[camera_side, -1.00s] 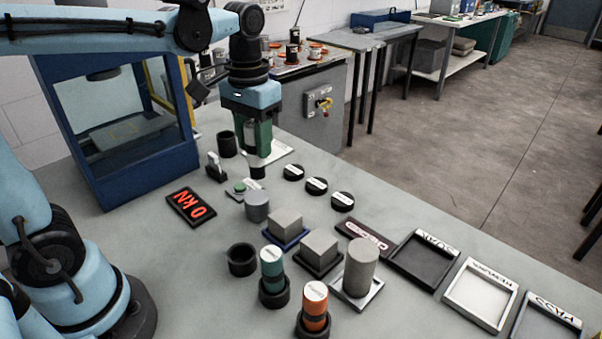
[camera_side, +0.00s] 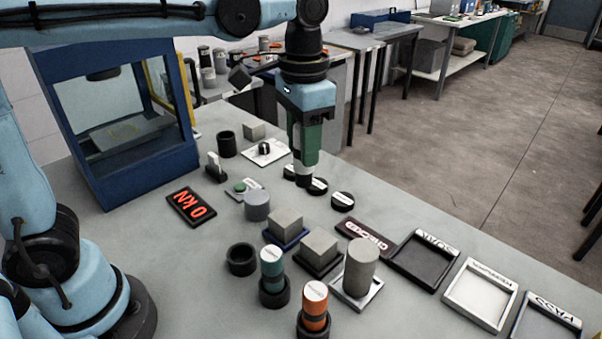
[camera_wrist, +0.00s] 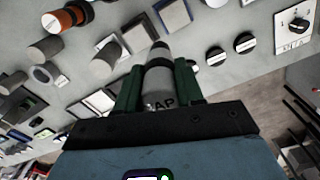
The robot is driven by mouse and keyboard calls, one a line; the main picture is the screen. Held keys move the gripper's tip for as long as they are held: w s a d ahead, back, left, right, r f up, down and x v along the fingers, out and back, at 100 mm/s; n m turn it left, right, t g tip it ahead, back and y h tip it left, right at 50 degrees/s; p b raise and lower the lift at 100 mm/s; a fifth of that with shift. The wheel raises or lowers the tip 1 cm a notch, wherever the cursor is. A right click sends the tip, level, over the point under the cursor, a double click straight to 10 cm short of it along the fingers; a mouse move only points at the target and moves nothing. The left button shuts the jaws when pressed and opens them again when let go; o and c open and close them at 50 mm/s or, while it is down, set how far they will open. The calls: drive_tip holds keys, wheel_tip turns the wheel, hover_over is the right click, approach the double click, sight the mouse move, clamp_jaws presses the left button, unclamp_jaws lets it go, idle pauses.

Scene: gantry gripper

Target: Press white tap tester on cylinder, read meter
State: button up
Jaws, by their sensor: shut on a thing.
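My gripper (camera_side: 306,150) is shut on the white tap tester (camera_wrist: 160,88), which stands between the green fingers with "AP" lettering readable in the wrist view. In the side view the fingers mostly hide the tester, and its dark tip is seen just above or before the black discs. A tall grey cylinder (camera_side: 361,266) stands upright on a white-rimmed base, to the right of and nearer than my gripper. A meter with a black knob or dial on a white plate (camera_side: 265,152) lies behind left of my gripper; it also shows in the wrist view (camera_wrist: 294,22).
A red display (camera_side: 191,205) reads "0 kN". A short grey cylinder (camera_side: 257,205), two grey blocks (camera_side: 286,222), a green cylinder (camera_side: 271,262) and an orange cylinder (camera_side: 315,300) stand nearby. Black discs (camera_side: 342,201) lie near the back edge. Empty trays (camera_side: 480,293) are at right.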

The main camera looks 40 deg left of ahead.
drive_tip(key=s+d+r+m, duration=0.15)
drive_tip(key=d+m, duration=0.35)
drive_tip(key=d, duration=0.9)
hover_over(363, 249)
drive_tip(key=shift+f, duration=2.6)
drive_tip(key=shift+f, duration=0.65)
wheel_tip(363, 249, up, 7)
idle(0.9)
drive_tip(key=shift+s, duration=0.1)
